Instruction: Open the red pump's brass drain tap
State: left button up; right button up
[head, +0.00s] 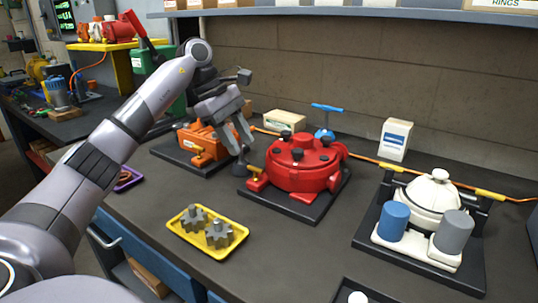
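The red pump (298,166) is a round red housing with black knobs on top, standing on a dark base plate. A small brass tap (254,170) sticks out low on its left side, above a red foot. My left gripper (244,149) reaches down from the upper left, just above and left of the tap. Its two fingers look spread, with a gap between them and nothing clearly held. The fingertips come close to the tap; I cannot tell whether they touch it. My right gripper is out of view.
An orange motor (203,144) sits close behind and left of my gripper. A yellow tray (208,233) with grey gears lies in front. A white machine (432,197) with blue and grey cylinders stands at right. An orange hose (362,157) runs behind. Bare bench lies between the tray and white machine.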

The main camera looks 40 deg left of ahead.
aim_at(252, 167)
pick_arm(q)
jog(key=x, duration=0.7)
jog(key=shift+c, duration=0.3)
grip_shut()
